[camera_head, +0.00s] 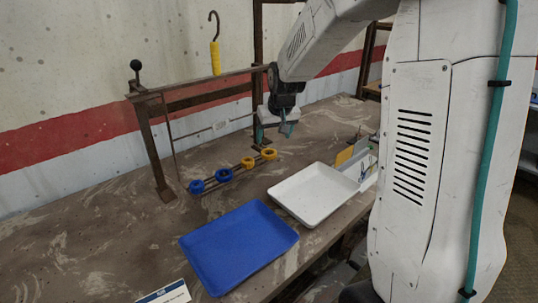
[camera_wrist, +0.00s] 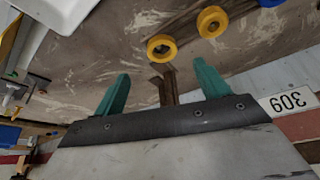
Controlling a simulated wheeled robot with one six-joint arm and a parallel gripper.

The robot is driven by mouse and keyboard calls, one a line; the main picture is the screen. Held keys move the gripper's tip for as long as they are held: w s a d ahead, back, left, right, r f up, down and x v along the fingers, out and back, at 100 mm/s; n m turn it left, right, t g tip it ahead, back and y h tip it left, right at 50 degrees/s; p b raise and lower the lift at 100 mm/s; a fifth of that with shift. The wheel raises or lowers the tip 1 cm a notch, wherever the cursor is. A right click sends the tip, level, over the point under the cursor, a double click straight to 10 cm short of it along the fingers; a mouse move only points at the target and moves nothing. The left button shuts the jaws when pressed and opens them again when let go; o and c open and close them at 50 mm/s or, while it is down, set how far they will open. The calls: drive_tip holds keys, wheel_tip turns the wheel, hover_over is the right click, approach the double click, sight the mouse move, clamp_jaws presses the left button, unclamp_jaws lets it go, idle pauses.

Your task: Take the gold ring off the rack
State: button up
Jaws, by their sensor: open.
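Two gold-yellow rings, a nearer-to-middle one (camera_head: 248,162) and a right-end one (camera_head: 269,153), sit in a row with two blue rings (camera_head: 196,187) (camera_head: 224,175) along a low dark rack (camera_head: 236,169) on the table. The two gold-yellow rings also show in the wrist view, one (camera_wrist: 161,47) beyond the fingertips and one (camera_wrist: 212,21) farther right. I cannot tell which one the task means. My gripper (camera_head: 287,128) is above and a little right of the right-end ring, apart from it. In the wrist view its teal fingers (camera_wrist: 162,82) are spread with nothing between them touching.
A white tray (camera_head: 286,205) and a blue tray (camera_head: 207,256) stand in front of the rack. A brown metal frame (camera_head: 158,165) with a top rail stands behind, and a yellow-handled hook (camera_head: 215,58) hangs over it. The table's left part is clear.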

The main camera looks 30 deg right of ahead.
sight(269, 152)
drive_tip(key=x, duration=0.8)
drive_tip(key=shift+w+a, duration=0.1)
drive_tip(key=shift+w, duration=0.05)
drive_tip(key=c, duration=1.1)
